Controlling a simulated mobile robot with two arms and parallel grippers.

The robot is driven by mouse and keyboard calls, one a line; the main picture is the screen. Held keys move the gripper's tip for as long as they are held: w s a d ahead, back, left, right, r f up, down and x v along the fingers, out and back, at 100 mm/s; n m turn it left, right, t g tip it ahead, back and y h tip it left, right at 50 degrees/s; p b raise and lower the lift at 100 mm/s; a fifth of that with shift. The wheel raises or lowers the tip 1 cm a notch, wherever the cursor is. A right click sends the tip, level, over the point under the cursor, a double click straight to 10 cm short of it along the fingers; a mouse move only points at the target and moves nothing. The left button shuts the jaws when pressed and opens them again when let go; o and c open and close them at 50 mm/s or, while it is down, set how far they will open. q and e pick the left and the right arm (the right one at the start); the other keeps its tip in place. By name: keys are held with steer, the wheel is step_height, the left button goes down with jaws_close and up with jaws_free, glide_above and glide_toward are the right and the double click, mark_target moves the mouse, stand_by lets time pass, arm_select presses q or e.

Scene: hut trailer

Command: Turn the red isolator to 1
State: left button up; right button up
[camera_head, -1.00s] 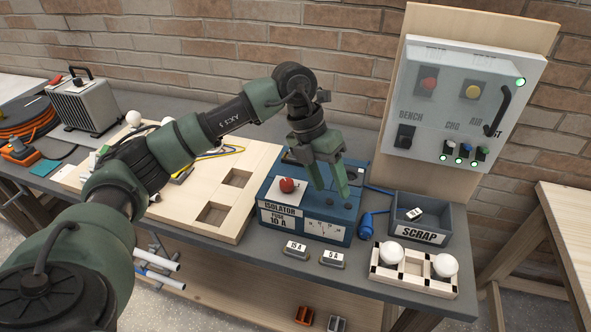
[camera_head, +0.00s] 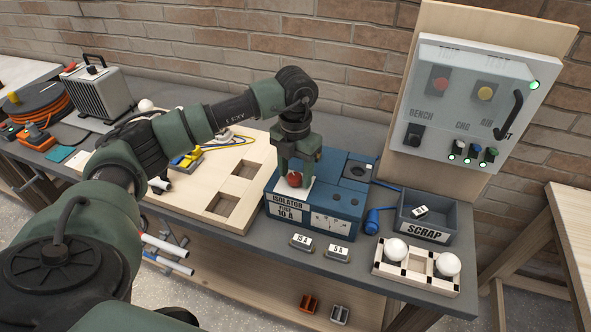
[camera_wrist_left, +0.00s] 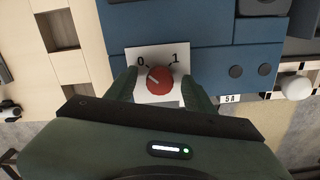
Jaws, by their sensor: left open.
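The red isolator knob (camera_head: 295,179) sits on a white plate on top of the blue box (camera_head: 338,200), which is labelled ISOLATOR and FUSE 10 A. In the left wrist view the red knob (camera_wrist_left: 158,79) shows below the marks 0 and 1, and its pale pointer line points up and left, toward 0. My left gripper (camera_head: 294,178) points down over the knob. Its open fingers stand on either side of the knob in the left wrist view (camera_wrist_left: 158,88), with gaps that look small. Whether they touch it is unclear. My right gripper is not in view.
Two fuses (camera_head: 302,242) marked 15 A and 5 A lie in front of the box. The scrap bin (camera_head: 425,216) and a pale holder with white bulbs (camera_head: 415,270) stand to the right. A wooden board (camera_head: 225,200) lies left. The grey control panel (camera_head: 465,100) rises behind.

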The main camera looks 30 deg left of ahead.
arm_select(q)
jaws_close()
